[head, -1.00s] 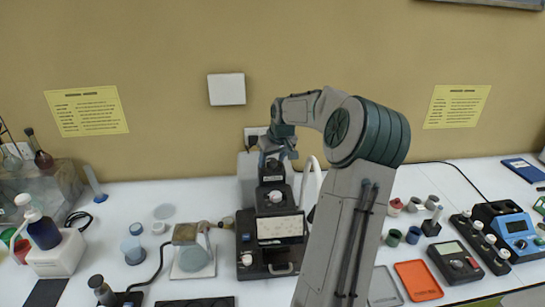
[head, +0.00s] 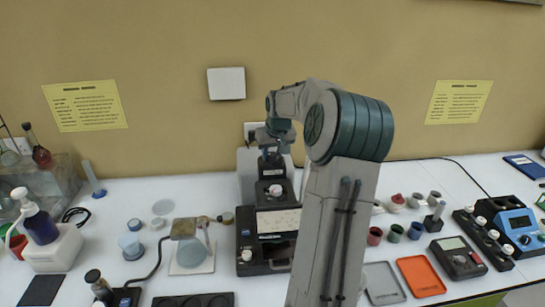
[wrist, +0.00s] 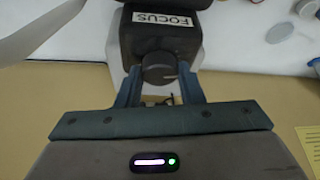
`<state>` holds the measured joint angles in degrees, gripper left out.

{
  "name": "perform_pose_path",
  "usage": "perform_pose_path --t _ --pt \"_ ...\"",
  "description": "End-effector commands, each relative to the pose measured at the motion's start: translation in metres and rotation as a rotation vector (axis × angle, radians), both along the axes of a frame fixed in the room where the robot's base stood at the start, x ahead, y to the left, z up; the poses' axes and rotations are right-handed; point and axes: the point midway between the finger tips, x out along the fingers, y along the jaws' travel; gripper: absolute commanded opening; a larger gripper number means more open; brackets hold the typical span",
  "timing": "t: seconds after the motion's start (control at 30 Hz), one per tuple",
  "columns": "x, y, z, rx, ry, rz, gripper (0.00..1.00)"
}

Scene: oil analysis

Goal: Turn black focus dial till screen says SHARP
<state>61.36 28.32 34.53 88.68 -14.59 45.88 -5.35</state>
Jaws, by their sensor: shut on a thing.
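The black focus dial (wrist: 157,70) shows in the wrist view below a white FOCUS label (wrist: 162,19) on a dark housing. My gripper (wrist: 160,78) is shut on the dial, one finger on each side. A light mark shows at the dial's right side. In the head view my gripper (head: 272,158) is at the top rear of the black instrument (head: 247,238), and the dial is hidden there. The instrument's pale front screen (head: 278,221) faces the head camera; its text is too small to read.
A brass-coloured piece on a pale plate (head: 190,268) stands left of the instrument. A grey tray (head: 382,284) and an orange tray (head: 418,279) lie to the right, with small cups (head: 375,236) behind. My arm covers the table right of the instrument.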

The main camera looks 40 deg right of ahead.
Motion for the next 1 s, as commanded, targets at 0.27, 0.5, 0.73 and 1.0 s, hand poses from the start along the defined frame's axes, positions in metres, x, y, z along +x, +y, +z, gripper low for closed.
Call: perform_pose_path --t 0.27,0.5,0.73,1.0 --pt "0.0029 0.0030 -0.0020 -0.006 -0.005 -0.226 0.11" --pt "0.0032 0.0031 -0.0005 -0.004 -0.005 -0.402 0.11" --pt "0.0031 0.0032 0.0005 -0.002 -0.004 -0.514 0.11" --pt "0.0029 0.0027 0.0014 -0.001 -0.003 -0.568 0.11"
